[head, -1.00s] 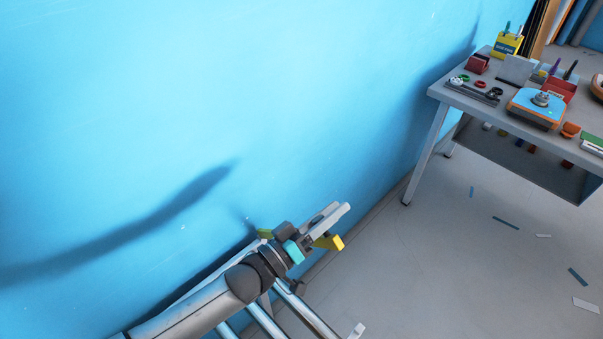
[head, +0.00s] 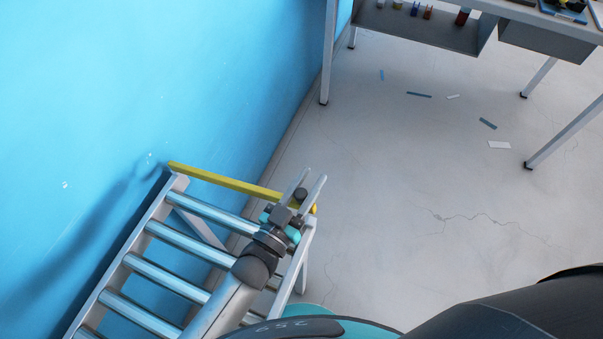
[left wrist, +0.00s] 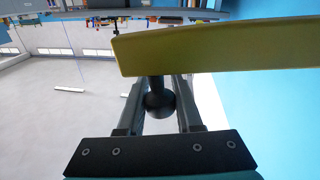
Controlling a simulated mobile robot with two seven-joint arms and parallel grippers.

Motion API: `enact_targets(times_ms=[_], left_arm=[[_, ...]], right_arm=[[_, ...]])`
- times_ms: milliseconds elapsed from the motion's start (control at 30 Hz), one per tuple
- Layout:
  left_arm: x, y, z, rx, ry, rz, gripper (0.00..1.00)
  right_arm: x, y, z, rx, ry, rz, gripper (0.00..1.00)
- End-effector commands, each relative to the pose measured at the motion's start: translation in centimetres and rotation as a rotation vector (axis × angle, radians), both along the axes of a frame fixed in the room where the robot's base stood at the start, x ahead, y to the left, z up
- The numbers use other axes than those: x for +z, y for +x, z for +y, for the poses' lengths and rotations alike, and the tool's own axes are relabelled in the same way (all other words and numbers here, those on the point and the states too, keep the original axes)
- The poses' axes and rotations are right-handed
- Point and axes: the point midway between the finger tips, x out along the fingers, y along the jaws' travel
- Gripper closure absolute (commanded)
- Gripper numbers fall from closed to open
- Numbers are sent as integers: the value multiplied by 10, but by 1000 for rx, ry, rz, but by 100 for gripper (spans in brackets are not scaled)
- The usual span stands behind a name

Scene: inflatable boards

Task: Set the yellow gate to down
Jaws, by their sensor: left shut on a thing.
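The yellow gate (head: 225,181) is a long bar across the far end of the roller conveyor, from near the blue wall to the right rail. It also fills the upper part of the left wrist view (left wrist: 220,50). My left gripper (head: 312,177) is at the bar's right end, its fingers pointing past it. The fingers are shut on a black ball knob (left wrist: 160,103), whose stem meets the bar in the left wrist view. The fingers partly hide the knob and the bar's end in the head view. My right gripper is not in view.
The conveyor (head: 172,264) has several metal rollers and stands along the blue wall (head: 130,80). A grey workbench (head: 420,25) stands beyond at the top. The floor (head: 400,150) between is open, with a few flat scraps.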

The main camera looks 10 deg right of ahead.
Motion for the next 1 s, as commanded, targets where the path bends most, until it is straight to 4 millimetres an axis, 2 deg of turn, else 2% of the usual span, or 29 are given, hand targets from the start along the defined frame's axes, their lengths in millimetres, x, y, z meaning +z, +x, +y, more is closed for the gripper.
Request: enact_targets(times_ms=[200, 633, 667, 900, 1000], left_arm=[[-12, -2, -3, 0, 30, -21, 100], [-13, -2, -3, 0, 37, -25, 100], [-13, -2, -3, 0, 37, -25, 65], [-14, -1, -3, 1, 36, -23, 38], [-14, -1, -3, 1, 36, -23, 36]], right_arm=[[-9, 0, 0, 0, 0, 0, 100], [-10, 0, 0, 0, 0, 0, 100], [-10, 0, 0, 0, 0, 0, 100], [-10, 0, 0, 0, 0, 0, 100], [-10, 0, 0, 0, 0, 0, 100]])
